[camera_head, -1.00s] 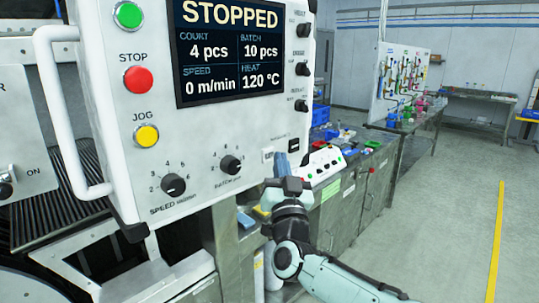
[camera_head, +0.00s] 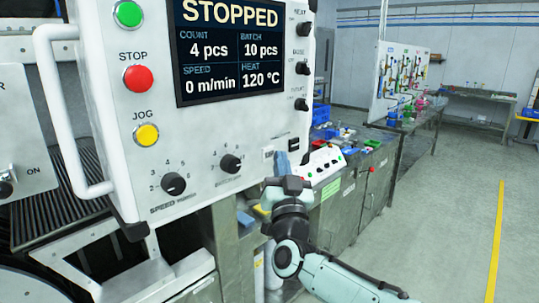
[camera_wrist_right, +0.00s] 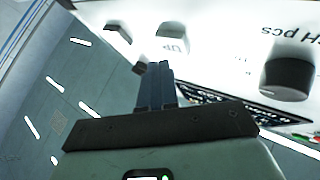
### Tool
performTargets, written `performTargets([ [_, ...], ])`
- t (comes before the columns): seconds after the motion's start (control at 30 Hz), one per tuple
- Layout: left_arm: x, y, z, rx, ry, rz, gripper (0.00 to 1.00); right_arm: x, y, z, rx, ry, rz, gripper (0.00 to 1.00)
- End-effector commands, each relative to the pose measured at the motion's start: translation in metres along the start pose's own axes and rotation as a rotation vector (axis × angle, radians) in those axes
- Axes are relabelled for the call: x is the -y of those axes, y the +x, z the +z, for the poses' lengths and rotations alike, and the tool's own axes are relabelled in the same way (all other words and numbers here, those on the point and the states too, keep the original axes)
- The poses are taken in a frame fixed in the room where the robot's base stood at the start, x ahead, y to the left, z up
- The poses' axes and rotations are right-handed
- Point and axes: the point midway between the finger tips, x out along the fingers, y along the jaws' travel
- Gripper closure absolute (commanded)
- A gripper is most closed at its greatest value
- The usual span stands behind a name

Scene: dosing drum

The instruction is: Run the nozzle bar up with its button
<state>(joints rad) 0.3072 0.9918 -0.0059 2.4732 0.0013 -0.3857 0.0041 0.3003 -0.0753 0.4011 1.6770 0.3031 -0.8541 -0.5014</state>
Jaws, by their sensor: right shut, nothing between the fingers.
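The white control panel (camera_head: 215,135) fills the left of the head view, with a display reading STOPPED. At its lower right corner sit a white square button (camera_head: 268,153) and a black square one (camera_head: 293,145). In the right wrist view the white button (camera_wrist_right: 172,38) has lettering that looks like UP, upside down, and the black button (camera_wrist_right: 118,32) is beside it. My right gripper (camera_head: 281,158) is shut and empty, its fingertips just below these buttons. In the wrist view its fingertips (camera_wrist_right: 154,68) are close to the white button; I cannot tell whether they touch the panel. The nozzle bar is not identifiable.
The panel also carries a green button (camera_head: 128,14), a red STOP button (camera_head: 138,78), a yellow JOG button (camera_head: 146,135) and several black knobs. A white handle (camera_head: 62,110) stands out at its left. A cluttered bench (camera_head: 365,150) runs behind my right gripper. Open floor lies right.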

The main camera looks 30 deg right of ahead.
Motion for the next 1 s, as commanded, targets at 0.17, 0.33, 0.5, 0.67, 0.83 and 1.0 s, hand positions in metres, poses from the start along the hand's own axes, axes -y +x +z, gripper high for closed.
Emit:
performTargets([
  [0.17, 0.0, 0.0, 0.0, 0.0, 0.0, 0.0, 0.57, 0.0, 0.0, 0.0, 0.0, 0.0, 0.0, 1.0],
  [0.33, 0.0, 0.0, 0.0, 0.0, 0.0, 0.0, 0.57, 0.0, 0.0, 0.0001, 0.0, 0.0, 0.0, 1.0],
  [0.5, 0.0, 0.0, 0.0, 0.0, 0.0, 0.0, 0.57, 0.0, 0.0, 0.0, 0.0, 0.0, 0.0, 1.0],
  [0.67, 0.0, 0.0, 0.0, 0.0, 0.0, 0.0, 0.57, 0.0, 0.0, 0.0001, 0.0, 0.0, 0.0, 1.0],
  [0.83, -0.0004, -0.001, -0.0001, 0.0, 0.0, 0.0, 0.57, 0.0017, 0.0026, 0.0021, 0.001, 0.0, 0.0, 1.0],
  [1.0, -0.0008, -0.0021, -0.0001, -0.001, 0.0, 0.0, 0.57, 0.0043, 0.006, 0.0044, 0.001, 0.0, 0.0, 1.0],
])
